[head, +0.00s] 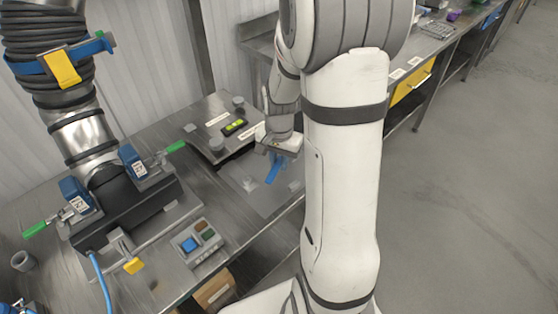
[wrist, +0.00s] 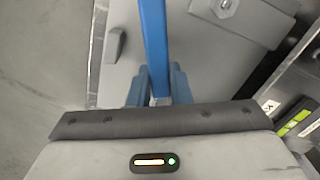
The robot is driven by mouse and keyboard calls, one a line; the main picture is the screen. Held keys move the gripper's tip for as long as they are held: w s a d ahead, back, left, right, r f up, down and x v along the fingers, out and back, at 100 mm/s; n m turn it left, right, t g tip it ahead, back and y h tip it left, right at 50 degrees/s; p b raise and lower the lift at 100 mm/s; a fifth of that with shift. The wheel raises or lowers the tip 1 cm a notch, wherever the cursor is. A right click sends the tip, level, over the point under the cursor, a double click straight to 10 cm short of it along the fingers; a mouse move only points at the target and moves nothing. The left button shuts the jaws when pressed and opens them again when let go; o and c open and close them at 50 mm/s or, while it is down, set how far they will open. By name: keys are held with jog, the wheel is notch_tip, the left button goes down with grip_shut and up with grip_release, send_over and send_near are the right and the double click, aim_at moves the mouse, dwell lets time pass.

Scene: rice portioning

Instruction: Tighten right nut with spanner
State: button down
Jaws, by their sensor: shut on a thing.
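My gripper (wrist: 158,92) is shut on a blue spanner (wrist: 154,42). The spanner's long handle runs up and out of the top of the wrist view, so its far end is out of sight there. In the head view the blue spanner (head: 273,172) hangs under my gripper (head: 277,153), over a grey plate on the bench. A grey block with a small raised, nut-like piece (wrist: 226,5) is at the top right of the wrist view, apart from the spanner. I cannot tell which piece is the right nut.
A raised plate with a yellow-green level (head: 234,127) and grey round pieces (head: 217,144) stands behind the gripper. A pipe fixture with green-handled clamps (head: 130,160) and a button box (head: 197,243) are at the left. Open floor (head: 460,200) lies to the right.

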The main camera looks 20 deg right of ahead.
jog(key=shift+r, duration=0.15)
jog(key=shift+r+p, duration=1.45)
jog(key=shift+r, duration=0.45)
